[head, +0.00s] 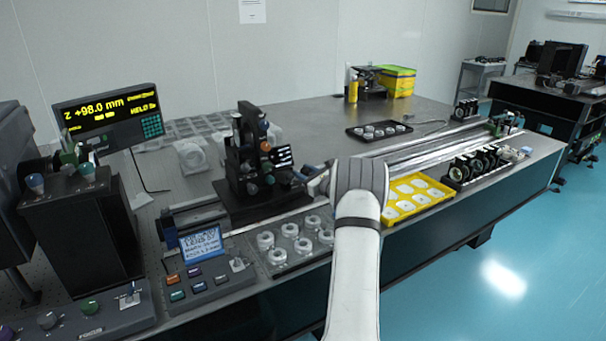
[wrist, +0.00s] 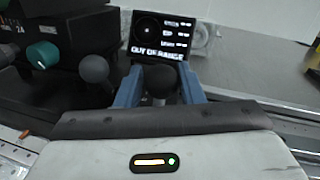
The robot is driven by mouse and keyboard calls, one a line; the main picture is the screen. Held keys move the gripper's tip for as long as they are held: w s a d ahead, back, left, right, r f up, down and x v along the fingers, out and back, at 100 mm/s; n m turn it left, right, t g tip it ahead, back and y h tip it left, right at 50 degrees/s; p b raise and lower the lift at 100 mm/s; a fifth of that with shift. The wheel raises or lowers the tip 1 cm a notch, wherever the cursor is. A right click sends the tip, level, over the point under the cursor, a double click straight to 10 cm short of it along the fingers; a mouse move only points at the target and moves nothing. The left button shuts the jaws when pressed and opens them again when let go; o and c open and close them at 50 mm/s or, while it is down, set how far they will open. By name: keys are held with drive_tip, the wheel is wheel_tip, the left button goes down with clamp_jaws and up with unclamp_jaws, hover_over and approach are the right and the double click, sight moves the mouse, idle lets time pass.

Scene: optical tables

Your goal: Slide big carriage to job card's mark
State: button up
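The big carriage (head: 243,165) is a tall black stage with coloured knobs, standing on the rail left of my arm. My gripper (head: 307,178) is at its right side. In the wrist view my gripper's two blue fingers (wrist: 161,85) stand on either side of a dark round knob (wrist: 161,80). No clear gap shows, but I cannot tell whether they press on it. A blue-and-white text panel (head: 201,243), perhaps the job card, stands on the control box; its mark text is too small to read surely. The carriage's small screen (wrist: 160,40) reads "OUT OF RANGE".
A readout (head: 108,115) shows "Z +98.0 mm" and "HELD". The rail (head: 430,150) runs right past my arm. A tray of clear round parts (head: 280,262) and a yellow tray (head: 405,211) lie in front. Black-framed optics (head: 475,164) line the right front edge.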

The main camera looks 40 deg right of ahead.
drive_tip(key=o, duration=0.3)
drive_tip(key=shift+a, duration=0.1)
wheel_tip(320, 180, up, 9)
drive_tip(key=shift+r, duration=0.5)
drive_tip(key=shift+a, duration=0.1)
